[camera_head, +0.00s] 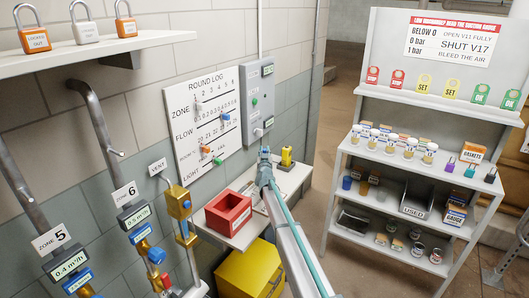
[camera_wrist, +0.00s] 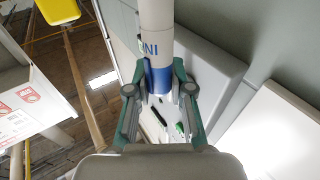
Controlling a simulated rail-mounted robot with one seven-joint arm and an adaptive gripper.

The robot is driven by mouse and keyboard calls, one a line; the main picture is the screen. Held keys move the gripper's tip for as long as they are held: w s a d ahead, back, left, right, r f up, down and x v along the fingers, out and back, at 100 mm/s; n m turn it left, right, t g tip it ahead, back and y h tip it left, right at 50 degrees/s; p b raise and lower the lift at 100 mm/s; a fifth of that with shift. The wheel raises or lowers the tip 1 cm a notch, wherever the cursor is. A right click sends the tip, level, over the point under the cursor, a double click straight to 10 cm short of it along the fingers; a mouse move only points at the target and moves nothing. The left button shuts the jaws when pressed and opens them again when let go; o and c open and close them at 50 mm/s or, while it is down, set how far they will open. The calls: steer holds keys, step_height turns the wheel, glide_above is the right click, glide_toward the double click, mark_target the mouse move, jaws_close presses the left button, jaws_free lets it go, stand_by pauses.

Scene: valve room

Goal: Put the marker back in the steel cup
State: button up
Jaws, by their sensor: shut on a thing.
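My gripper (camera_wrist: 159,92) is shut on a white cylinder with a blue band and dark blue lettering, which looks like the marker (camera_wrist: 157,25). The marker runs up out of the top of the wrist view. In the camera_head view my gripper (camera_head: 265,155) is over the small wall shelf (camera_head: 290,182), in front of the wall; the marker cannot be made out there. Below the fingers, the wrist view shows a dark stick (camera_wrist: 159,117) and a small green thing (camera_wrist: 180,128) on a pale surface. I cannot make out the steel cup in either view.
A red bin (camera_head: 228,212) is on the wall shelf left of my arm, and a yellow object (camera_head: 287,157) is right of my gripper. The round log board (camera_head: 203,113) hangs behind. A yellow box (camera_head: 247,270) is below. A stocked rack (camera_head: 340,190) stands at right.

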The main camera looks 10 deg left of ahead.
steer(key=o, duration=0.9)
steer(key=s, duration=0.4)
steer(key=s+d+f, duration=0.1)
steer(key=s, duration=0.6)
steer(key=shift+s+d+f, duration=0.2)
steer(key=shift+s+d, duration=0.2)
